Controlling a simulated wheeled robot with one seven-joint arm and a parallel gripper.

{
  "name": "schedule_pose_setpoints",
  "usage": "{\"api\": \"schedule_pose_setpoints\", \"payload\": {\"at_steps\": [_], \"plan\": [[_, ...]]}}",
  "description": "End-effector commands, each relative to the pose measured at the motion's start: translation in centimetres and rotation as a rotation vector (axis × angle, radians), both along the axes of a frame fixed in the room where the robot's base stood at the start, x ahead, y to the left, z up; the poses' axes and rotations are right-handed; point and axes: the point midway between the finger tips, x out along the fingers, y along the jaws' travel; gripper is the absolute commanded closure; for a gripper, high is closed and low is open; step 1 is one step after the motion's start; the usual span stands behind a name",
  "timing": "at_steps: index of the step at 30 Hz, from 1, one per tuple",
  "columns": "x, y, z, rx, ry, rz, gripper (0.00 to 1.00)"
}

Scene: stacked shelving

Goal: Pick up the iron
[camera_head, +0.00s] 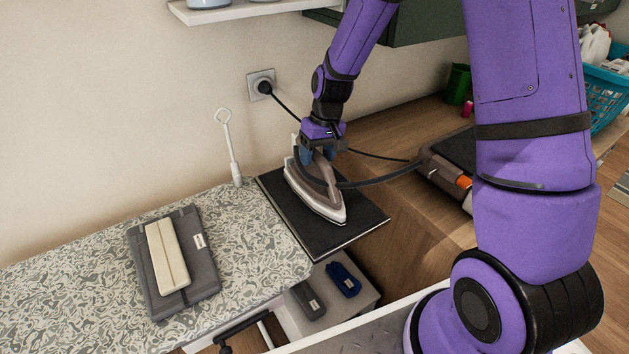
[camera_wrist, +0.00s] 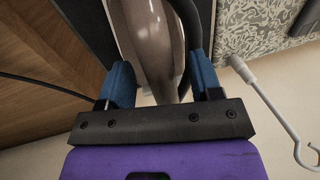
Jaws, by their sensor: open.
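The iron (camera_head: 314,187), grey-brown with a pale soleplate, lies on a black mat (camera_head: 349,228) beside the patterned ironing board. My gripper (camera_head: 318,156) is at the iron's rear end, close to the wall side. In the wrist view, the iron (camera_wrist: 152,42) reaches between the two blue fingers of my gripper (camera_wrist: 160,82), one on each side. The fingers are apart. I cannot tell whether either finger touches the iron. The far part of the iron is cut off in the wrist view.
A patterned ironing board (camera_head: 80,245) holds a grey folded cloth (camera_head: 205,270) with a cream item on it. A white hooked rod (camera_head: 231,150) stands at the left. A dark cord runs from the wall socket (camera_head: 261,84). A grey-brown case (camera_head: 444,165) lies to the right.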

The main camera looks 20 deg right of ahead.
Motion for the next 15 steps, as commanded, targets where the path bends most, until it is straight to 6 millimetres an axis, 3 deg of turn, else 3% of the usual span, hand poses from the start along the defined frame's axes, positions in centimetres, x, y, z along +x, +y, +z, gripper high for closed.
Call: {"api": "schedule_pose_setpoints", "payload": {"at_steps": [4,11,15], "plan": [[-0.06,0.23,-0.99,0.000,0.000,0.001,0.41],[-0.04,0.25,-1.06,0.000,-0.001,0.000,0.41],[-0.05,0.23,-1.04,0.000,-0.001,0.000,0.73]]}}
